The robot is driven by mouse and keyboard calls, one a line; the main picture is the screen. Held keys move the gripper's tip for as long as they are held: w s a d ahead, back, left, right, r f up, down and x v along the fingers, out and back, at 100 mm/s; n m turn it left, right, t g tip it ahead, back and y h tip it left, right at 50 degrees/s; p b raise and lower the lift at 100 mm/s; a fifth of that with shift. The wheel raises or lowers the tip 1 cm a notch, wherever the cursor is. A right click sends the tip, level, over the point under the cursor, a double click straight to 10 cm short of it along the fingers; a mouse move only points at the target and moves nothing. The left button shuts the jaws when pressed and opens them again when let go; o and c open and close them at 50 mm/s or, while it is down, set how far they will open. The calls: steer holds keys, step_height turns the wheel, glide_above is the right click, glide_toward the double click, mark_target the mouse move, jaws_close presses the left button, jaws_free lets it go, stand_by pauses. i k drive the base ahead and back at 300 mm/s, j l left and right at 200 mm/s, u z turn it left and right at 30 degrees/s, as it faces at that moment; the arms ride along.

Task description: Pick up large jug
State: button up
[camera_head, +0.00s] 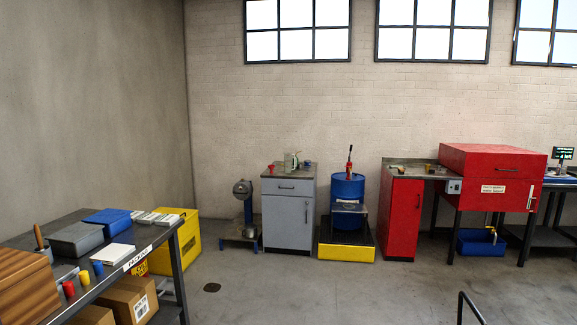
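No thing can be surely told as the large jug at this size. A pale, clear-to-greenish vessel (290,161) stands on top of the grey cabinet (288,215) by the back wall; it may be a jug, but its shape is too small to tell. A small red cup-like thing (271,169) stands to its left on the same top. My gripper is not in view, and nothing shows it near the cabinet.
A packing table (147,244) with boxes and coloured cups fills the lower left. The middle floor is clear; a black rail (470,305) rises at lower right.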

mark_target(287, 168)
steer(key=i, duration=5)
steer(key=j+u, duration=0.05)
steer(key=j, duration=0.1)
